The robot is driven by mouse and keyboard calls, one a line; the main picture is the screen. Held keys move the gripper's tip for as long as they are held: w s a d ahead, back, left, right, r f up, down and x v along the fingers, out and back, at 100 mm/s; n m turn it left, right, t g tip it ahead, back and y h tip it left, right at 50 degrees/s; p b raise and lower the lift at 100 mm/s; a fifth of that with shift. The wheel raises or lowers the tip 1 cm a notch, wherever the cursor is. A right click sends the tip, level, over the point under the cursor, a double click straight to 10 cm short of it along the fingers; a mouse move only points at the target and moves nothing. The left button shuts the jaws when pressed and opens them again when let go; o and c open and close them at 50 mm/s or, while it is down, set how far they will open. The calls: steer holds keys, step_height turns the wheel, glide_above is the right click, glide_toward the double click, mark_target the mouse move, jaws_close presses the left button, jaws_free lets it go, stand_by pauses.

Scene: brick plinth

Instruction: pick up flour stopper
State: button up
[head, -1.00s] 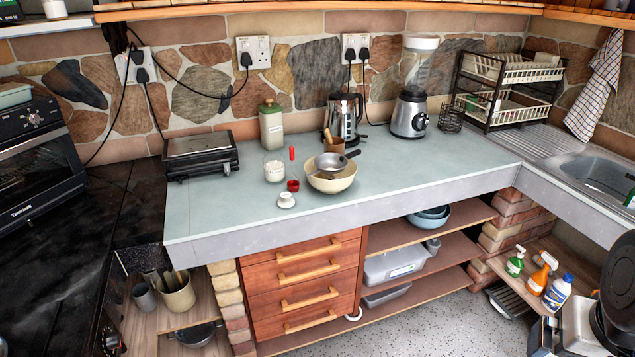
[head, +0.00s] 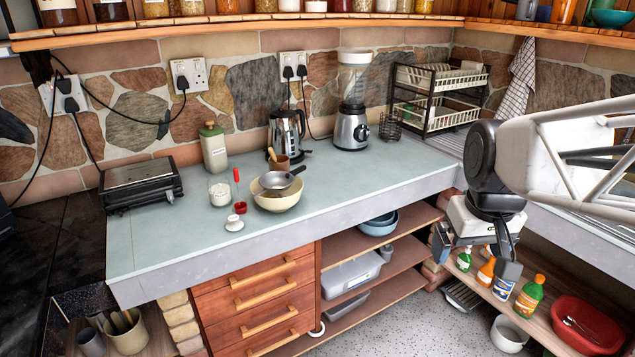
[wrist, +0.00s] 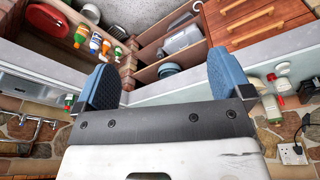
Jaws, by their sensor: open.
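A small white stopper (head: 234,223) with a knob on top lies on the pale counter (head: 160,235), near its front edge in the head view. Just behind it stands an open glass jar of white flour (head: 219,192). My gripper (head: 475,258) is at the right of the head view, in front of the counter and well away from the stopper. It is open and empty. The wrist view shows its two blue fingers wide apart (wrist: 165,80) with nothing between them. In that view the counter items at the right are too small to tell the stopper surely.
A toaster-like grill (head: 142,184) is at left; a kettle (head: 287,132) and blender (head: 351,115) stand behind. The counter's front strip is clear.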

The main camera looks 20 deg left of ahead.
steer(key=w+a+n, duration=0.4)
steer(key=w+a, duration=0.8)
steer(key=w, duration=0.1)
steer(key=n+g, duration=0.2)
steer(key=n, duration=0.8)
glide_above(233, 218)
steer(key=d, duration=0.1)
step_height(233, 218, down, 17)
steer(key=shift+w, duration=0.1)
steer(key=shift+a+f+n, duration=0.15)
steer(key=shift+a+n, duration=0.15)
steer(key=shift+a, duration=0.05)
steer(key=shift+f, duration=0.1)
steer(key=shift+f, duration=1.2)
steer(key=shift+f, duration=0.1)
steer(key=shift+a+f, duration=0.1)
steer(key=shift+f, duration=2.45)
